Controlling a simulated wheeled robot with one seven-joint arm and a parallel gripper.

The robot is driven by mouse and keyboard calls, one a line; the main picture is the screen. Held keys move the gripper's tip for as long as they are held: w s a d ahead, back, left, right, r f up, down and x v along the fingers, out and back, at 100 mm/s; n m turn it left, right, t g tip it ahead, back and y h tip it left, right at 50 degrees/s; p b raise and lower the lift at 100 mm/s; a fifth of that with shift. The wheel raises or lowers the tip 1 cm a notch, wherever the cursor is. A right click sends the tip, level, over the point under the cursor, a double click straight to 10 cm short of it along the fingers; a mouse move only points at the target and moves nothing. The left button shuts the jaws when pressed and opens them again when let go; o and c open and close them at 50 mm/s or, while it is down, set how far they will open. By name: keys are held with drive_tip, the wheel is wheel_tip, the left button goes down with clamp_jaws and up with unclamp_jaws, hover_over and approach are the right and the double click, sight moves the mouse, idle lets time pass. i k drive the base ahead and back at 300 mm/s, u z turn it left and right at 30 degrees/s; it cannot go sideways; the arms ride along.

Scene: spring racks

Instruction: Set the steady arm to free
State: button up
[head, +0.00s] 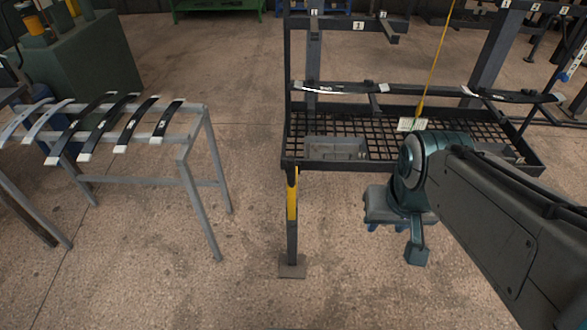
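The dark metal rack (286,130) stands right of centre, with a mesh tray and numbered arms above it. Its front left leg carries a yellow part (292,196) that hangs straight down along the post. I cannot tell for sure which part is the steady arm, or its setting. A thin yellow line (433,65) runs down to the tray beside a small white label (412,124). My gripper (387,227) hangs in front of the tray, pointing down, right of the yellow part and apart from it. Its fingertips are mostly hidden under its body, and nothing shows held in it.
Dark curved springs (345,88) lie across the rack. A grey bin (336,148) sits in its tray. A grey stand (186,150) with several curved leaf strips is on the left, a green cabinet (95,65) behind it. The floor between stand and rack is clear.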

sight(292, 168)
drive_tip(key=k, duration=0.55)
drive_tip(key=u, duration=0.85)
drive_tip(key=i, duration=1.45)
drive_tip(key=z, duration=0.85)
